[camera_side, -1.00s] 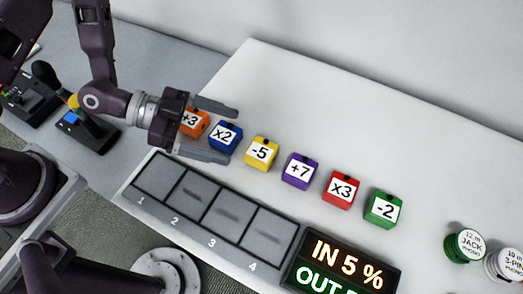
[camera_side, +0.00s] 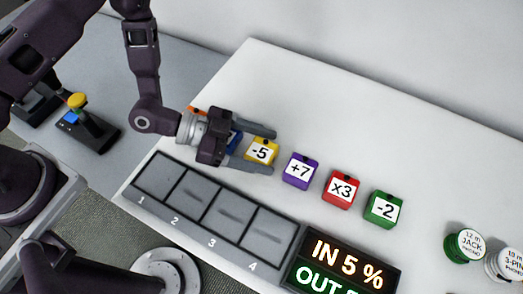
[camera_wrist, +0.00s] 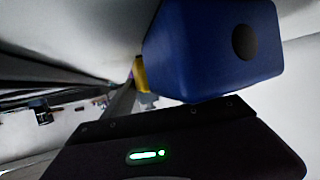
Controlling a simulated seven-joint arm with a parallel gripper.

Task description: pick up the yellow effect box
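The yellow effect box (camera_side: 262,151), marked -5, sits on the white table in the row of boxes. My gripper (camera_side: 273,151) is open, and in the side view its two fingers lie on either side of the yellow box, one beyond it and one nearer the camera. I cannot tell whether the fingers touch it or how high they are. In the wrist view only a thin yellow strip (camera_wrist: 140,74) shows beyond the blue box.
The blue box (camera_wrist: 205,50) looms close in the wrist view; in the side view my gripper mostly covers it. The purple +7 box (camera_side: 300,171) is just right of the fingers, then red (camera_side: 341,189) and green (camera_side: 384,209) boxes. Numbered slots (camera_side: 207,208) lie in front, empty.

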